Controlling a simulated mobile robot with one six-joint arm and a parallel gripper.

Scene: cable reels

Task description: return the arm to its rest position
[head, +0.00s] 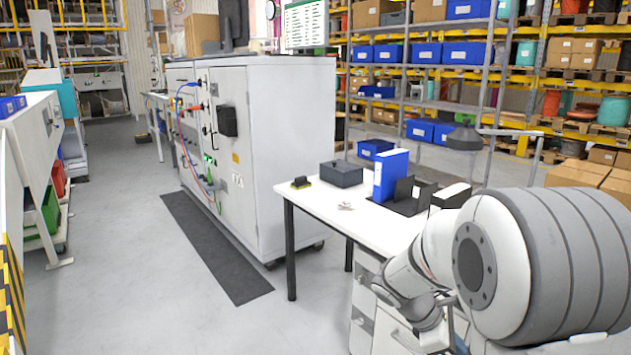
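My arm shows at the lower right, folded close to the camera. A large grey and white joint fills the right edge, and a paler link runs left and down to the wrist. The wrist is in front of the drawers under the white table (330,203). I cannot make out gripper fingers; the end of the arm is hidden behind my own links or lies below the picture. Whether it holds anything does not show.
On the table are a blue binder (391,176), a dark grey box (341,174) and a small black-and-yellow item (301,183). A tall grey cabinet (290,150) with cables stands behind. Shelves with blue bins (424,53) fill the back. Floor at left (130,270) is clear.

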